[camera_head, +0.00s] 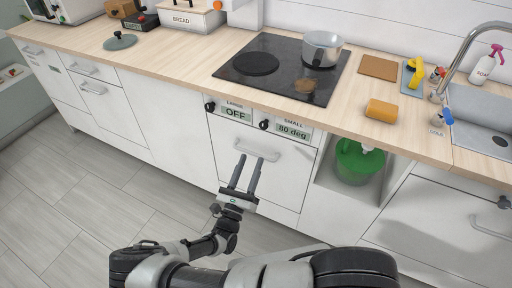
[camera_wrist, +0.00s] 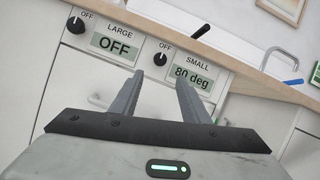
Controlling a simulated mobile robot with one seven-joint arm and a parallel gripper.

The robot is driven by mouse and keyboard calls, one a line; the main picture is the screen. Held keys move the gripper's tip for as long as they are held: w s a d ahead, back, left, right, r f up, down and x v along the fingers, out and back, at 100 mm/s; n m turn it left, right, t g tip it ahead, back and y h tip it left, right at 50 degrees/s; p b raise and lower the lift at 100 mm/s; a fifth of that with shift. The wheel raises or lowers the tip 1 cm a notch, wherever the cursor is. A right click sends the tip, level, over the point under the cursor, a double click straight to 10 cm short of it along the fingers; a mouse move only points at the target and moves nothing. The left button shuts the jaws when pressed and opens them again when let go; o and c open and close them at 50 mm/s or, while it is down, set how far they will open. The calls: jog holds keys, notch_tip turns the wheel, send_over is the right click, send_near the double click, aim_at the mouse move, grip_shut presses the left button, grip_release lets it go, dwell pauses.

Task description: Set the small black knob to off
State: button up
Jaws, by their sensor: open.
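The small black knob (camera_head: 264,124) is on the white front panel, under the label SMALL side. It also shows in the wrist view (camera_wrist: 160,59), with OFF printed above it. The green display (camera_head: 293,131) to its right reads "80 deg". My gripper (camera_head: 250,160) is open and empty in front of the cabinet, below the knob in the head view. In the wrist view its two fingertips (camera_wrist: 160,77) point toward the panel, and the knob appears between and just beyond them. The fingers look apart from the knob; the exact distance is hard to tell.
The large knob (camera_head: 210,106) is left of a display (camera_head: 236,114) reading "OFF". A bar handle (camera_head: 257,151) sticks out below the panel. The counter edge overhangs above, with a cooktop (camera_head: 256,64) and a pot (camera_head: 322,47). Floor at left is clear.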

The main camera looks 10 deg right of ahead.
jog(key=shift+v, duration=2.35)
